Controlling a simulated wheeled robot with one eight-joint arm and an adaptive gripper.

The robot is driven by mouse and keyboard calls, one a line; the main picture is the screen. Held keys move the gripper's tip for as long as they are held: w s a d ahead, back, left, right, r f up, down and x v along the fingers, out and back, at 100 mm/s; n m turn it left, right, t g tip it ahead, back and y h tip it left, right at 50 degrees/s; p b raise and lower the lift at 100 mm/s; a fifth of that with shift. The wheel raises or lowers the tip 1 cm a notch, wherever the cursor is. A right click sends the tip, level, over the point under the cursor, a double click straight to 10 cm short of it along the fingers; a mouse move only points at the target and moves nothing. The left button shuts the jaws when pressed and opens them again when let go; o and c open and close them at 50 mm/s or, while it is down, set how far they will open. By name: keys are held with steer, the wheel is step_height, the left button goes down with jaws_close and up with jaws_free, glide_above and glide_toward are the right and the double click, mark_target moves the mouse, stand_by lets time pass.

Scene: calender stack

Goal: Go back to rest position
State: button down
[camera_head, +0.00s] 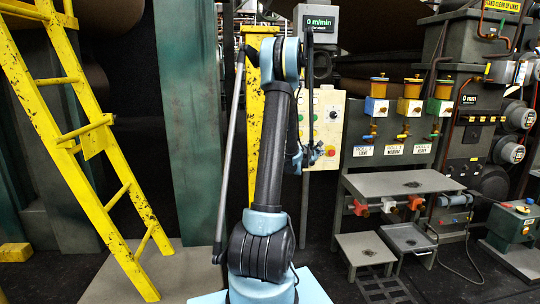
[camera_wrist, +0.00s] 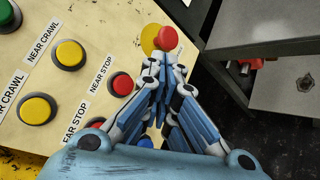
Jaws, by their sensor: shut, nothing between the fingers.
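My gripper (camera_wrist: 165,62) is shut and empty in the wrist view, its blue fingers together in front of the cream control panel. The tips are just below a red button on a yellow base (camera_wrist: 166,38); I cannot tell whether they touch it. A red NEAR STOP button (camera_wrist: 120,84) is left of the fingers. Part of a blue button (camera_wrist: 145,142) shows behind them. In the head view my gripper (camera_head: 318,154) is at the lower part of the panel (camera_head: 326,110), partly hidden by my arm, which stands bent upright in the middle.
A yellow ladder (camera_head: 80,130) stands at the left and a green post (camera_head: 190,110) behind my arm. A grey bench (camera_head: 395,184) with valves is at the right, also in the wrist view (camera_wrist: 285,90). A display (camera_head: 320,22) reads 0 m/min.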

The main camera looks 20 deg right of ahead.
steer(key=s+a+r+m+g+y, duration=0.15)
steer(key=s+a, duration=0.25)
steer(key=a, duration=0.4)
steer(key=s+a+r+m+y, duration=0.1)
steer(key=s+a+m+y, duration=0.2)
steer(key=a, duration=0.5)
steer(key=s+a+r+m+g+y, duration=0.1)
steer(key=s+a+r+m, duration=0.15)
steer(key=s+a, duration=0.45)
steer(key=s+a+f+m+g+y, duration=0.1)
steer(key=s+a+f, duration=0.4)
steer(key=s+a, duration=0.8)
steer(key=s+a+f+m+g+y, duration=0.2)
steer(key=s+a+f+m+y, duration=0.2)
steer(key=s+a, duration=0.8)
steer(key=a+f+y, duration=0.2)
steer(key=a, duration=0.1)
steer(key=shift+s+a+m, duration=0.2)
steer(key=shift+s+m, duration=0.1)
steer(key=shift+s, duration=0.05)
steer(key=shift+f+g+y, duration=0.1)
steer(key=shift+g+y, duration=0.15)
steer(key=shift+w+f, duration=0.2)
steer(key=shift+w, duration=0.25)
